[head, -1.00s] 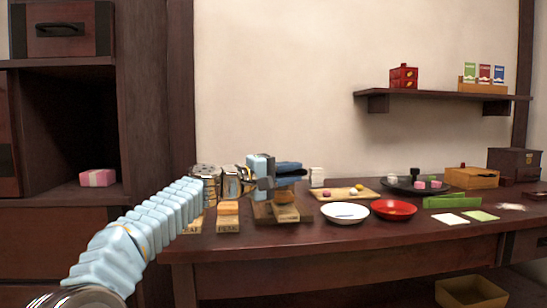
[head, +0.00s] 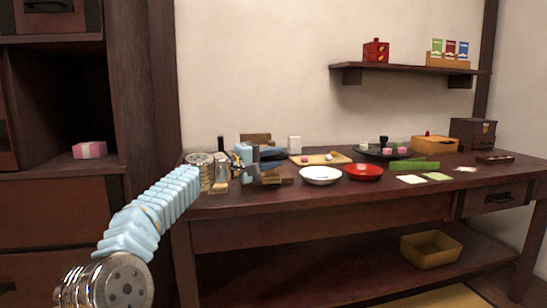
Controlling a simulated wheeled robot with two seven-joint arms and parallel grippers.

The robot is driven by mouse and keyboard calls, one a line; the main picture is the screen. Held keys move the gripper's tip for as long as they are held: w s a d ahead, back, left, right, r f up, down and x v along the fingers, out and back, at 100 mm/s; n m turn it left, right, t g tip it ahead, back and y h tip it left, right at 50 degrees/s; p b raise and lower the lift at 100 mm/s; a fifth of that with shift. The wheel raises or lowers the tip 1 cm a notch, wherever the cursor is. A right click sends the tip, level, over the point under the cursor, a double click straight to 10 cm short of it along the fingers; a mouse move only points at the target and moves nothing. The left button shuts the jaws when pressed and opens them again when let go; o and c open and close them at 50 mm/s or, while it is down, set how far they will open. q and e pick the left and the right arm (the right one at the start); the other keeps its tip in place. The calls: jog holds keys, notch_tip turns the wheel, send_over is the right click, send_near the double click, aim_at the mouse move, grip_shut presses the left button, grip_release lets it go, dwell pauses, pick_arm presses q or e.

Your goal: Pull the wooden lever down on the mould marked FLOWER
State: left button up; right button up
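My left gripper (head: 266,158) is over the left part of the table. Its dark fingers are small and partly hidden by my wrist, so I cannot tell how far apart they are. A brown wooden mould (head: 276,176) lies just below and in front of the fingers; contact cannot be told. Another wooden mould (head: 220,187) shows partly at its left, behind my wrist. No FLOWER marking is legible, and the lever cannot be made out clearly. My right gripper is not in view.
A white bowl (head: 321,176) and a red bowl (head: 363,172) stand right of the mould. Behind are a wooden board (head: 309,159) with small sweets and a dark round tray (head: 368,153). A green strip (head: 413,165) lies further right. The table's front edge is clear.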

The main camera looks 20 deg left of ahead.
pick_arm(q)
jog(key=shift+o, duration=1)
jog(key=b+v, duration=0.2)
jog(key=v, duration=1.1)
jog(key=shift+s+a, duration=0.25)
jog(key=shift+a, duration=0.05)
